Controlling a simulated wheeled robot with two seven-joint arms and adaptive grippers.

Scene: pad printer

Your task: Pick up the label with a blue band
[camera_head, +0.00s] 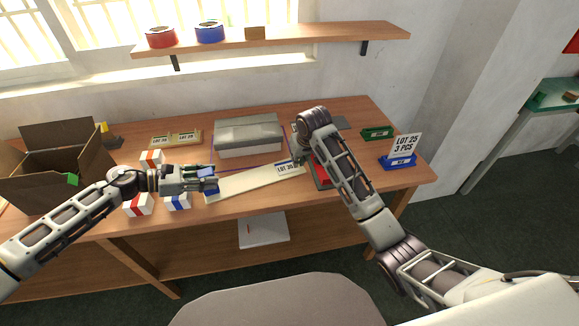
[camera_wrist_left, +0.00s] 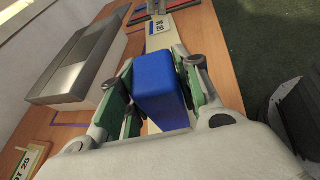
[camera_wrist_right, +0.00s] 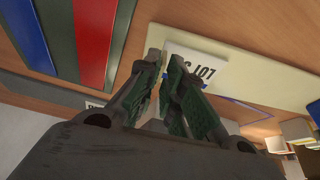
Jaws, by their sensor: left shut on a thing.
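A white label (camera_head: 288,169) with black LOT lettering and what looks like a blue band along one edge lies at the right end of a long cream strip (camera_head: 247,183). The label also shows in the left wrist view (camera_wrist_left: 160,27) and, upside down, in the right wrist view (camera_wrist_right: 207,65). My right gripper (camera_wrist_right: 165,60) is at the label's edge, its fingertips close together with a narrow gap; whether they grip the label is unclear. My left gripper (camera_head: 212,182) is shut on a blue block (camera_wrist_left: 162,92) over the strip's left end.
A grey-lidded box (camera_head: 248,135) stands behind the strip. Small white boxes with red or blue bands (camera_head: 138,204) and an open carton (camera_head: 55,165) are at left. A blue stand (camera_head: 398,162) with a LOT 25, 3 PCS card and a green tray (camera_head: 377,133) are at right.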

